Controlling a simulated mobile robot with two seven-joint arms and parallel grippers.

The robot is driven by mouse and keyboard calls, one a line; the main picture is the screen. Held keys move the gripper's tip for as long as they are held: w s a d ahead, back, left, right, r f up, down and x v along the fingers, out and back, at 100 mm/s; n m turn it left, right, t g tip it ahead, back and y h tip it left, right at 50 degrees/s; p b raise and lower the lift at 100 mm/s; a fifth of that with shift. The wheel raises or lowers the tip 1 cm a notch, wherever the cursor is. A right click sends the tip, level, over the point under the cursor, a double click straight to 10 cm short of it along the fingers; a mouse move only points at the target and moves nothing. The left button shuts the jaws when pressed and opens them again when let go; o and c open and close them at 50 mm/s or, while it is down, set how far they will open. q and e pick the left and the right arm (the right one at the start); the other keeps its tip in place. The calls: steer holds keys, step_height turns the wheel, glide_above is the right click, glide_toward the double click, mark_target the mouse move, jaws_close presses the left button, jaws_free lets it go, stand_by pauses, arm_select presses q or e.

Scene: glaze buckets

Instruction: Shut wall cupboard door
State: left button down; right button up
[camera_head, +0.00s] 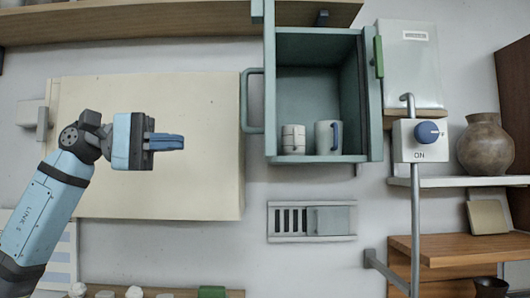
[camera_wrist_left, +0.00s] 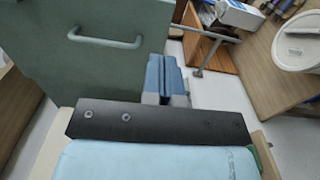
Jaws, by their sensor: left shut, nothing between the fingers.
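The teal wall cupboard (camera_head: 373,110) hangs at upper centre with its front open. A white ribbed mug (camera_head: 293,140) and a white mug with a blue handle (camera_head: 325,138) stand inside. The cupboard door (camera_head: 270,60) stands swung out at the left side, seen nearly edge-on, with its handle (camera_head: 252,127) on the left. In the left wrist view, the door (camera_wrist_left: 60,75) is a large teal panel with a bar handle (camera_wrist_left: 105,40). My left gripper (camera_head: 180,142) is shut and empty, left of the door and apart from its handle; it also shows in the wrist view (camera_wrist_left: 164,62).
A large cream panel (camera_head: 200,190) is behind my left gripper. Right of the cupboard are a switch box with a blue knob (camera_head: 427,132), a vertical pipe (camera_head: 415,220) and a brown vase (camera_head: 486,146) on a shelf. A vent (camera_head: 285,220) is below.

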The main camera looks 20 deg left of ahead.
arm_select(q)
steer(key=p+x, duration=0.4)
steer(key=x, duration=0.9)
steer(key=shift+d, duration=0.3)
steer(key=shift+r, duration=0.1)
